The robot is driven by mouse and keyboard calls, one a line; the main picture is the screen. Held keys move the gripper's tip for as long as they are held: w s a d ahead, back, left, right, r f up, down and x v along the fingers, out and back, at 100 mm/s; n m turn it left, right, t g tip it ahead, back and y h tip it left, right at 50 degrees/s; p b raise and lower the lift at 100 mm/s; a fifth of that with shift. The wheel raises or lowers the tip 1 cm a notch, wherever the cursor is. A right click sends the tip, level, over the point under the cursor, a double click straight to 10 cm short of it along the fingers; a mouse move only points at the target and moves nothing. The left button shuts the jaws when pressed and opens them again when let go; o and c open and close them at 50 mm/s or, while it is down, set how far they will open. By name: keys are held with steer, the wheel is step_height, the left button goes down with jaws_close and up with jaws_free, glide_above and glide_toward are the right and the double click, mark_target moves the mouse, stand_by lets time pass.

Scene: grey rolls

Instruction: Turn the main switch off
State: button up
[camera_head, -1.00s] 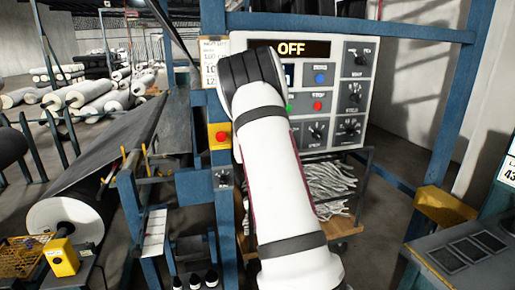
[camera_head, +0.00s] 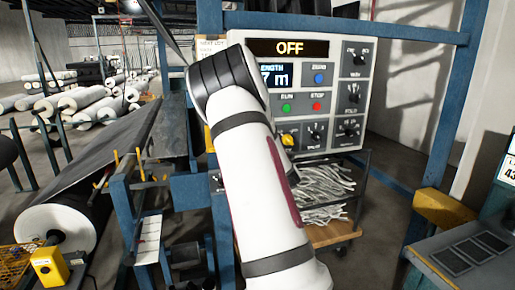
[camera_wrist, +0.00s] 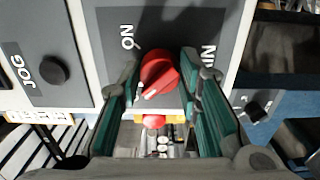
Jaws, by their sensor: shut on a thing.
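The main switch is a red rotary knob (camera_wrist: 160,72) on a dark plate in the wrist view. "ON" is printed at its upper left and a partly covered "MAIN" at its right. A white mark shows on the knob's lower edge. My gripper (camera_wrist: 163,76) has its green-padded fingers on either side of the knob and is shut on it. In the head view my arm hides the gripper and the switch. The control panel (camera_head: 336,72) there has a lit display (camera_head: 289,47) reading "OFF".
A red button on a yellow base (camera_wrist: 153,121) sits just below the knob in the wrist view. A black JOG knob (camera_wrist: 54,70) is at the left. In the head view, a blue frame post (camera_head: 455,110) stands right of the panel, and a cart (camera_head: 335,235) with grey strips stands below.

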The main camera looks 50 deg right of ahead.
stand_by(0.4)
steer(key=o, duration=1.2)
steer(key=shift+c, duration=0.2)
steer(key=v, duration=1.2)
